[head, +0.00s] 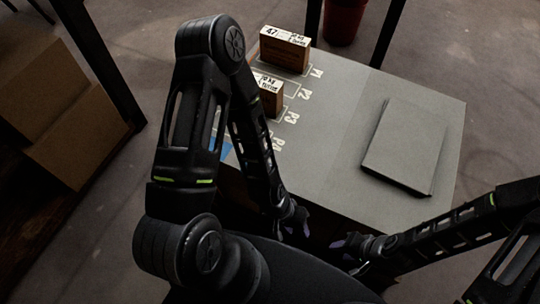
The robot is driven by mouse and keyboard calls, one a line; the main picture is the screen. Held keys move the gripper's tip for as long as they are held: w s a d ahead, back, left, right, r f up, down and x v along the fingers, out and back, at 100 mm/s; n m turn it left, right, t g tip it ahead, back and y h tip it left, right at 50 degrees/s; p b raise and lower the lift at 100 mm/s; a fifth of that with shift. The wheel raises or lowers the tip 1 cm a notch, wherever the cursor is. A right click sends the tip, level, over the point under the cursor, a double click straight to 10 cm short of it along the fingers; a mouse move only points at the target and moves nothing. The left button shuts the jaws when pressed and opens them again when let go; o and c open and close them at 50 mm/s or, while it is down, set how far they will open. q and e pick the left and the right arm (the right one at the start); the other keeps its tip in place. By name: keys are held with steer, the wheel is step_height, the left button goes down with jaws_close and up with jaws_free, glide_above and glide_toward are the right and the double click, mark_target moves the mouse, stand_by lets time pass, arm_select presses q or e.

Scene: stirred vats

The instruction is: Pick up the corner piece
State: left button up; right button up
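I cannot make out a corner piece for certain in the head view. Two brown blocks with white, black-lettered tops stand on the grey table (400,88): one block (284,52) by the P1 mark, the other (269,98) by the P2 mark. A blue patch (226,150) shows beside the P4 mark, mostly hidden behind my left arm. My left gripper (297,229) is low at the table's near edge, well away from the blocks. My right gripper (352,256) is to its right, also low. Both are small and dark, so their fingers are unclear.
A flat grey slab or case (405,146) lies on the right part of the table. Bare table lies between it and the painted marks. Cardboard boxes (72,130) sit at the left, and a red bin (343,18) stands on the floor behind the table.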

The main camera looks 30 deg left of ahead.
stand_by(0.3)
arm_select(q)
steer(key=shift+m+y, duration=0.4)
steer(key=shift+m, duration=0.3)
steer(key=w+a+b, duration=0.2)
steer(key=w+a, duration=0.1)
steer(key=w+a+b, duration=0.3)
steer(key=w, duration=0.1)
steer(key=w+a+b, duration=0.2)
steer(key=w+a, duration=0.1)
steer(key=w, duration=0.1)
steer(key=shift+w+a+r, duration=0.15)
steer(key=shift+w+a, duration=0.05)
steer(key=w+a+r+b, duration=0.1)
steer(key=a, duration=0.2)
steer(key=w+a+r+y+b, duration=0.1)
steer(key=a, duration=0.2)
steer(key=w+a+r+y+b, duration=0.1)
steer(key=a, duration=0.2)
steer(key=shift+r+b, duration=0.3)
steer(key=shift+g+y, duration=0.4)
steer(key=shift+y, duration=0.3)
steer(key=a+r, duration=0.1)
steer(key=a, duration=0.1)
steer(key=a+r, duration=0.1)
steer(key=a, duration=0.1)
steer(key=a+r+b, duration=0.1)
steer(key=a+r, duration=0.1)
steer(key=shift+a+r, duration=0.1)
steer(key=shift+a, duration=0.1)
